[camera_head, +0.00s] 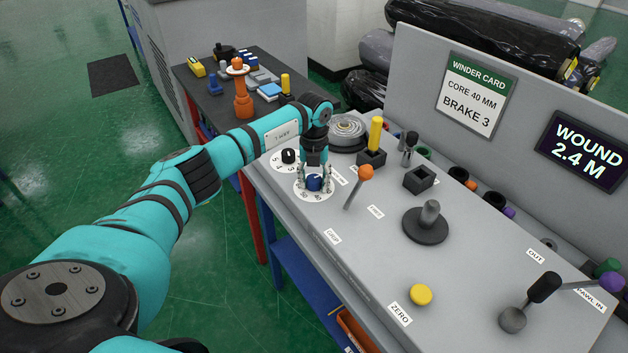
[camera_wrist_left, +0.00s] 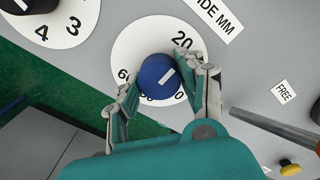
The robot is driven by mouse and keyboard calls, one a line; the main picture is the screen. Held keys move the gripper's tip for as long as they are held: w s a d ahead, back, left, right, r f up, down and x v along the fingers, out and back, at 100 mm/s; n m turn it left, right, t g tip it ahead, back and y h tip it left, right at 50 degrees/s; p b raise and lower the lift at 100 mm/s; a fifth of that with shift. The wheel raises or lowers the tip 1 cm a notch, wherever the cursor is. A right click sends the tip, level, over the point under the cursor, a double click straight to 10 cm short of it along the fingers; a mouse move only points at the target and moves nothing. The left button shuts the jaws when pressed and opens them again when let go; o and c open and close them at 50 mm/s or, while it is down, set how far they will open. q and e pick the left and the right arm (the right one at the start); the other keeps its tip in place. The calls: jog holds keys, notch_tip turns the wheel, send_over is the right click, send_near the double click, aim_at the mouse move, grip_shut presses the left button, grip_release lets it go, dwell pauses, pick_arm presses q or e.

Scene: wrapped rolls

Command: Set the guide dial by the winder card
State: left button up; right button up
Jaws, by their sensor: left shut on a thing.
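The winder card (camera_head: 473,95) on the upright grey panel reads core 40 mm, brake 3. The guide dial is a blue knob (camera_head: 315,184) on a white numbered disc (camera_head: 312,197); in the left wrist view the blue knob (camera_wrist_left: 152,66) has a white line slanting toward the upper right, near the 20. Some dial numbers are hidden by the fingers. My left gripper (camera_head: 314,181) is shut on the blue knob, one finger on each side; this also shows in the left wrist view (camera_wrist_left: 164,80). My right gripper is out of view.
A black knob on another numbered disc (camera_head: 288,157) stands beside the guide dial. An orange-tipped lever (camera_head: 365,172) rises close to its right. A yellow button (camera_head: 421,294), a grey spindle (camera_head: 430,212) and a screen (camera_head: 582,152) reading wound 2.4 m are farther right.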

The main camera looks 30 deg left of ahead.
aim_at(313, 178)
pick_arm(q)
jog(key=m+b, duration=0.2)
jog(key=m, duration=0.3)
jog(key=shift+a+b, duration=0.1)
jog(key=shift+b, duration=0.3)
jog(key=m+b, duration=0.2)
jog(key=m, duration=0.3)
jog(key=shift+m, duration=0.4)
jog(key=m+b, duration=0.1)
jog(key=m, duration=0.4)
jog(key=shift+a+m+b, duration=0.1)
jog(key=shift+m+b, duration=0.2)
jog(key=m+b, duration=0.1)
jog(key=m, duration=0.3)
jog(key=shift+w+r+m, duration=0.1)
jog(key=shift+w+m, duration=0.05)
jog(key=shift+m, duration=0.25)
jog(key=o, duration=1.2)
notch_tip(313, 178, up, 12)
jog(key=shift+f, duration=0.1)
